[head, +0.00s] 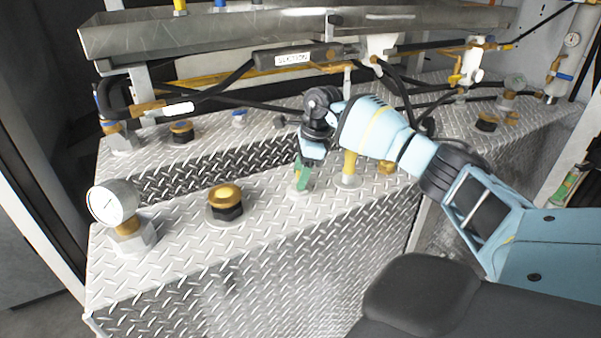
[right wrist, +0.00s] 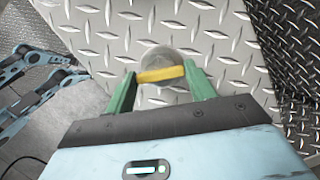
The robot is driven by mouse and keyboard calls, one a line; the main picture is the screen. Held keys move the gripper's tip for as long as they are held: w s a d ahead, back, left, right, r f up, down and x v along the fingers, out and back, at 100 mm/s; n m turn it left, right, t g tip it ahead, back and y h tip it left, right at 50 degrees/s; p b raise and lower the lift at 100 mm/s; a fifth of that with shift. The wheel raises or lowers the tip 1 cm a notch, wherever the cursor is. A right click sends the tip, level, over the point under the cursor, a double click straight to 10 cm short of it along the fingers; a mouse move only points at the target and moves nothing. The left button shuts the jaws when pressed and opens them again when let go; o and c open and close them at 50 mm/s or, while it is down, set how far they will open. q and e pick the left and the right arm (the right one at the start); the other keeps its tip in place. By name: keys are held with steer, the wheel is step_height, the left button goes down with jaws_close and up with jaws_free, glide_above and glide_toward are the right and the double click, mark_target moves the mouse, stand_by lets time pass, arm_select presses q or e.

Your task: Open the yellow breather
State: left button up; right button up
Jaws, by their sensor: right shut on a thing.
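My right gripper (head: 303,180) reaches down from the right onto a round fitting (head: 299,190) on the diamond-plate tank top. In the right wrist view, its two green fingers (right wrist: 160,88) are shut on a yellow bar, the yellow breather's handle (right wrist: 160,74). The bar lies crosswise between the fingers, above a round, pale, see-through base. In the head view the fingers and wrist hide the yellow part, and I cannot tell how far it is turned. My left gripper is in neither view.
A yellow post (head: 348,168) stands close right of the gripper. A brass-topped cap (head: 225,197) and a pressure gauge (head: 114,203) stand to the left. Behind run black hoses, a hose handle labelled SUCTION (head: 292,57) and a metal trough (head: 200,36). A dark seat-like shape (head: 425,290) is in front.

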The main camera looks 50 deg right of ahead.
steer(key=n+g+b, duration=0.1)
steer(key=n, duration=0.2)
steer(key=shift+w+n+y, duration=0.1)
steer(key=shift+n+y, duration=0.2)
steer(key=shift+n, duration=0.5)
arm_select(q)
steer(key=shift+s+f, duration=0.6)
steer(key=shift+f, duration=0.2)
arm_select(e)
steer(key=shift+r, duration=0.1)
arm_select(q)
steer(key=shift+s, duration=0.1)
arm_select(e)
steer(key=shift+d, duration=0.1)
steer(key=o, duration=1.1)
steer(key=shift+c, duration=0.2)
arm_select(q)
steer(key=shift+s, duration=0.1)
